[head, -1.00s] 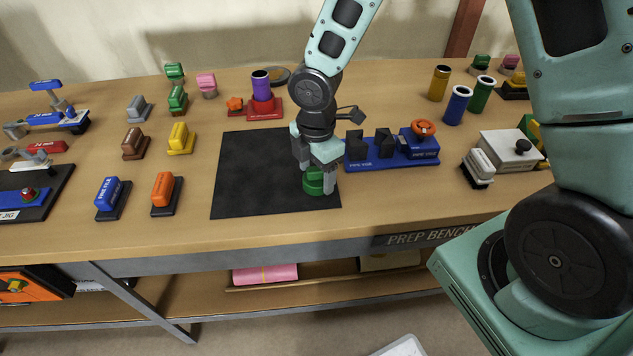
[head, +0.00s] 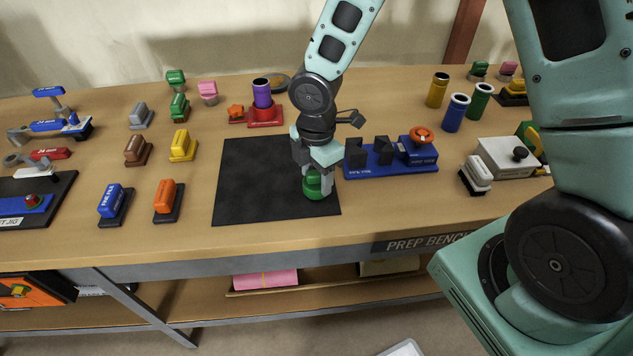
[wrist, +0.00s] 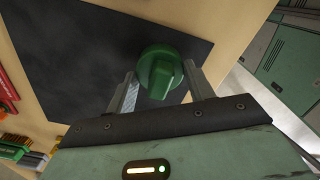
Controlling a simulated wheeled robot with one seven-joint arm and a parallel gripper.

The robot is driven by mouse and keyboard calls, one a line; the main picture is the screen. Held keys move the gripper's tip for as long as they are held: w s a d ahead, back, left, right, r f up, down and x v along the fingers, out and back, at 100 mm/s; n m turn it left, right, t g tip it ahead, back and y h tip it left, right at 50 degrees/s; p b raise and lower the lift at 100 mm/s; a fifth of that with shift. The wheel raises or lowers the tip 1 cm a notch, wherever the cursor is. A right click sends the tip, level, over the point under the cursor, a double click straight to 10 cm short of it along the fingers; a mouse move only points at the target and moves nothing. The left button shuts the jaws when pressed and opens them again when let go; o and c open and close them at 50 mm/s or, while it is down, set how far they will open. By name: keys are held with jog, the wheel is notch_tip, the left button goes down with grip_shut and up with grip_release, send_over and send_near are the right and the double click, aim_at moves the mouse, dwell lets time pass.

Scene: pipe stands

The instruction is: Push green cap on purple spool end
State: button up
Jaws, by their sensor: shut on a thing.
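The green cap (head: 316,187) is at the front right of the black mat (head: 262,180). My gripper (head: 318,181) points down and is shut on the cap's raised grip. In the wrist view the green cap (wrist: 160,68) sits between the two fingers, its round rim beyond them. Whether the cap still touches the mat I cannot tell. The purple spool (head: 262,92) stands upright in a red holder (head: 265,116) behind the mat, its dark open end facing up, apart from my gripper.
A blue fixture (head: 390,165) with black blocks and an orange knob stands right of the mat. Yellow, blue (head: 456,112) and green spools stand at the back right. Several coloured stamp-like blocks (head: 165,200) stand to the left. Most of the mat is clear.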

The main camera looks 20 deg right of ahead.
aim_at(316, 172)
jog(key=shift+r+p, duration=3.4)
jog(key=shift+r, duration=0.15)
jog(key=shift+f, duration=0.1)
